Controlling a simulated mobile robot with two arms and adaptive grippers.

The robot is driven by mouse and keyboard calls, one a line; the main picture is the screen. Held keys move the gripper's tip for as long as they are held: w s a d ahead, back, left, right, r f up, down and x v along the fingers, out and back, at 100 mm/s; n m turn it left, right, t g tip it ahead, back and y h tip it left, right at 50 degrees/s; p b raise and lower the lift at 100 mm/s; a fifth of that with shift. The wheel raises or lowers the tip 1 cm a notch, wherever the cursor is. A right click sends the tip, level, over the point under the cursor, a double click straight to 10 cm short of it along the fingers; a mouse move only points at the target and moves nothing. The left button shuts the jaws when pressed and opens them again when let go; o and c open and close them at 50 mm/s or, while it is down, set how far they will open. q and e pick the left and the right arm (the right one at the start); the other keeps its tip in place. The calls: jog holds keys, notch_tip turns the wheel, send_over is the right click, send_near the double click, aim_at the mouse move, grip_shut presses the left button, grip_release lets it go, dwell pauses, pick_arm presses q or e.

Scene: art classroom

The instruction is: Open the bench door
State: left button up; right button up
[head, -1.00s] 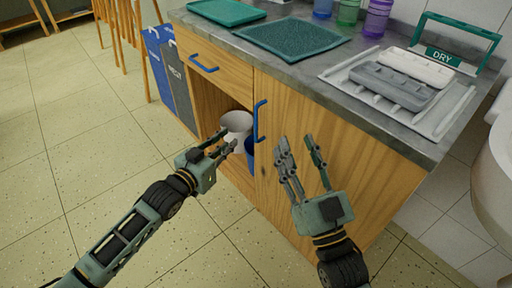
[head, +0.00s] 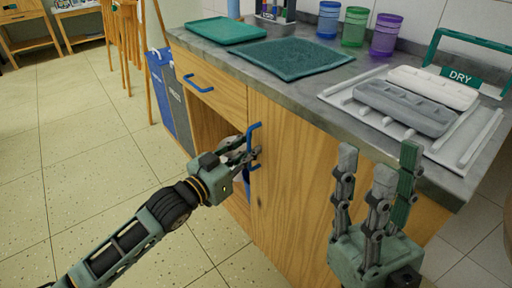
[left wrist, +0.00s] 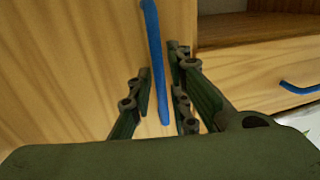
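The bench door (head: 295,185) is a flat wooden panel at the bench front, flush and shut. Its vertical blue handle (head: 251,135) is near its left edge. My left gripper (head: 249,153) is at the handle's lower part. In the left wrist view the blue handle (left wrist: 154,60) runs between the spread fingers of my left gripper (left wrist: 158,92), with a gap beside the left finger. Whether any finger touches it is unclear. My right gripper (head: 375,165) is open and empty, fingers up, in front of the bench's right part.
The wooden drawer (head: 210,84) with a blue handle is left of the door, above an open compartment partly hidden by my left gripper. The grey countertop (head: 328,83) holds a drying rack (head: 465,140), trays and cups. Blue and grey bins stand left. The floor (head: 100,170) is clear.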

pick_arm(q)
jog(key=shift+w+d, duration=0.15)
jog(key=shift+w, duration=0.1)
grip_shut()
dwell(0.4)
